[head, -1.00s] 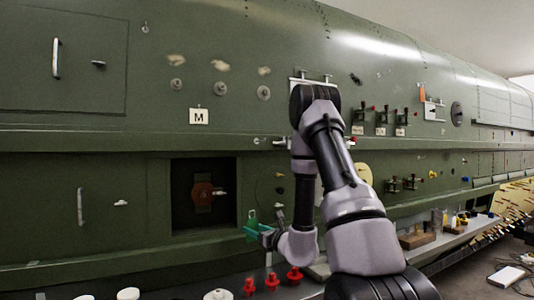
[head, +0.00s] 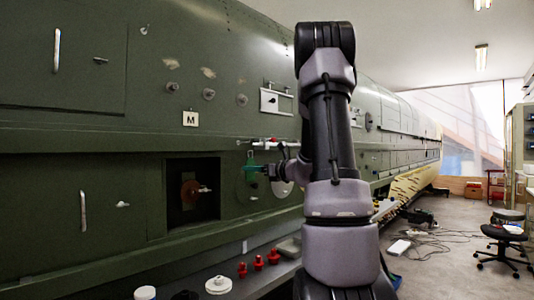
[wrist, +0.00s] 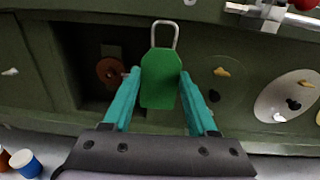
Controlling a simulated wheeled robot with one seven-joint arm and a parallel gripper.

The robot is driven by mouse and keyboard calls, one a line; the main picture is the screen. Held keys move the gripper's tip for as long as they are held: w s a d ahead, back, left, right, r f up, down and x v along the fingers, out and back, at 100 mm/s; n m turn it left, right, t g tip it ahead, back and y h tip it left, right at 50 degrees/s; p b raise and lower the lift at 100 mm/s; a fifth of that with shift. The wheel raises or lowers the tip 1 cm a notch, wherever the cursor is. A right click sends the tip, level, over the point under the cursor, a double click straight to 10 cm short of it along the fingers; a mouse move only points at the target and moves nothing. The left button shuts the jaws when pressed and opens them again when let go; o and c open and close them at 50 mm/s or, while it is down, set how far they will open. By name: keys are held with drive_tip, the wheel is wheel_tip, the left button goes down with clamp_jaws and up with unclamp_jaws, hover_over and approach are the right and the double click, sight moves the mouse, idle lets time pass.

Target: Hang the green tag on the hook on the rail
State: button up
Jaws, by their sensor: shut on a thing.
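The green tag (wrist: 158,88) is upright between the teal fingers of my gripper (wrist: 160,74), which is shut on it. Its metal wire loop (wrist: 165,33) stands free above the fingers. In the head view the green tag (head: 252,168) and my gripper (head: 274,171) are in front of the green fuselage side, just below a short metal rail (head: 262,141). In the wrist view the rail (wrist: 268,13) is at the upper right, above and to the right of the loop, apart from it. I cannot clearly make out the hook on the rail.
A square recess (head: 193,192) with a rusty red disc is left of the tag. A pale oval plate (wrist: 288,97) is to the right in the wrist view. Red plugs (head: 258,263) and a white cap (head: 218,285) stand on the ledge below. The floor at right holds cables and a stool (head: 501,240).

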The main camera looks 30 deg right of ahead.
drive_tip(key=s+d+r, duration=0.2)
drive_tip(key=d+r, duration=0.2)
drive_tip(key=r, duration=0.2)
drive_tip(key=f+x, duration=0.2)
drive_tip(key=x, duration=0.7)
drive_tip(key=shift+w+d+m+h, duration=0.15)
drive_tip(key=shift+d+m+h, duration=0.15)
drive_tip(key=shift+d+h, duration=0.1)
idle(0.4)
idle(0.5)
drive_tip(key=o, duration=1.4)
drive_tip(key=shift+c, duration=0.2)
